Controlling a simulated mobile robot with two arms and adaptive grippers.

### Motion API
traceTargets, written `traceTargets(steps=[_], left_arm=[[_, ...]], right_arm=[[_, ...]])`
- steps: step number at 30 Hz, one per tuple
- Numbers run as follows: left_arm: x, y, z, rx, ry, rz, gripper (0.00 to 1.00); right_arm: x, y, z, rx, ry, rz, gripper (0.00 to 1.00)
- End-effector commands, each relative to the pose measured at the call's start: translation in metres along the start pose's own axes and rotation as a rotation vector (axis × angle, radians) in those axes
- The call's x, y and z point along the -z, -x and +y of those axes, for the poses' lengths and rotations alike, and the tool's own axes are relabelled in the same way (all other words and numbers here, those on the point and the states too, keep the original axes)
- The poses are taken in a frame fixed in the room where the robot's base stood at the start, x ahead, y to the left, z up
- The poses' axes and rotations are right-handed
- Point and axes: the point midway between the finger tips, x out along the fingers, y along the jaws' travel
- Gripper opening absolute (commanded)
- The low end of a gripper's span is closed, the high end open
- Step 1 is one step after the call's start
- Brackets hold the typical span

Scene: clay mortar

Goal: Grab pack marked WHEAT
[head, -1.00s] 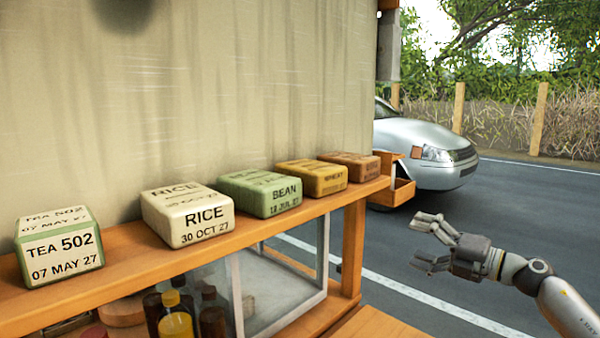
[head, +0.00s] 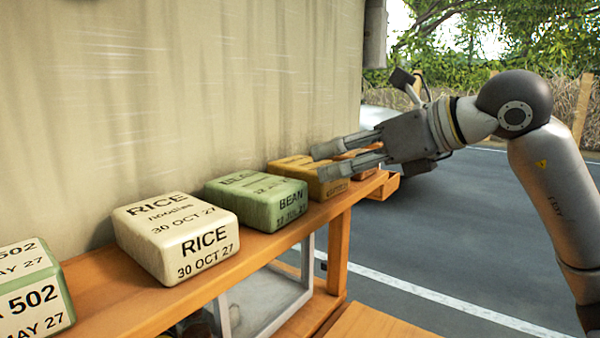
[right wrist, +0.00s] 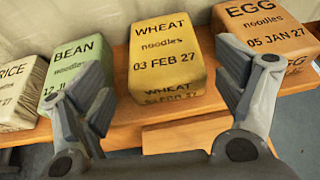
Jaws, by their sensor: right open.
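The yellow pack marked WHEAT (right wrist: 167,58) stands on the wooden shelf in the right wrist view, its label reading "noodles 03 FEB 27". In the head view the yellow pack (head: 292,167) is partly hidden behind my right gripper (head: 321,163). My right gripper is open and empty. In the right wrist view its fingers (right wrist: 172,97) point toward the WHEAT pack, one on each side of its near end. I cannot tell whether they touch it. My left gripper is not in view.
The green BEAN pack (head: 257,201) and cream RICE pack (head: 177,237) stand left of the yellow one. The brown EGG pack (right wrist: 262,25) is close on its right. A TEA 502 pack (head: 32,290) is at far left. A wall (head: 200,80) backs the wooden shelf (head: 115,290).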

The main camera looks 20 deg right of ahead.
Motion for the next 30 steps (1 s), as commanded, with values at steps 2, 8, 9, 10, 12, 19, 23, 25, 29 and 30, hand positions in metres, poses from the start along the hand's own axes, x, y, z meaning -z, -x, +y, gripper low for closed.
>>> traceTargets(steps=[2, 8, 9, 10, 12, 19, 23, 25, 29, 30], left_arm=[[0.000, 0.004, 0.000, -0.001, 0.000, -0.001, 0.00], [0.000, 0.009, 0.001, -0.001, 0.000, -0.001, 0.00], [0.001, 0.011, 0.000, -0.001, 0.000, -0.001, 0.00], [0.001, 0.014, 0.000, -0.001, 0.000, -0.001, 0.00], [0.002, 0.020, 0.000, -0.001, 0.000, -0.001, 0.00], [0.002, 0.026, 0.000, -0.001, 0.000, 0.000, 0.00], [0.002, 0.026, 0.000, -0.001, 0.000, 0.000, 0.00], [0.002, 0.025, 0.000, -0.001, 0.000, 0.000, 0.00], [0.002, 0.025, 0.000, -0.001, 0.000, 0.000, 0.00], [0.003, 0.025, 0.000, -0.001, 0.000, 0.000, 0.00]], right_arm=[[-0.002, -0.010, 0.000, -0.001, -0.001, -0.001, 0.88], [-0.002, -0.025, -0.001, -0.002, -0.001, -0.001, 0.88], [-0.003, -0.030, -0.001, -0.003, -0.002, 0.000, 0.88], [-0.003, -0.034, -0.001, -0.004, -0.002, 0.001, 0.88], [-0.005, -0.046, -0.002, -0.004, -0.002, 0.002, 0.88], [-0.003, -0.071, -0.003, -0.003, -0.001, -0.003, 0.88], [-0.002, -0.072, -0.003, -0.002, -0.001, -0.003, 0.88], [-0.002, -0.072, -0.003, -0.002, -0.001, -0.003, 0.88], [-0.002, -0.072, -0.003, -0.002, -0.001, -0.003, 0.75], [-0.002, -0.072, -0.003, -0.002, -0.001, -0.003, 0.69]])
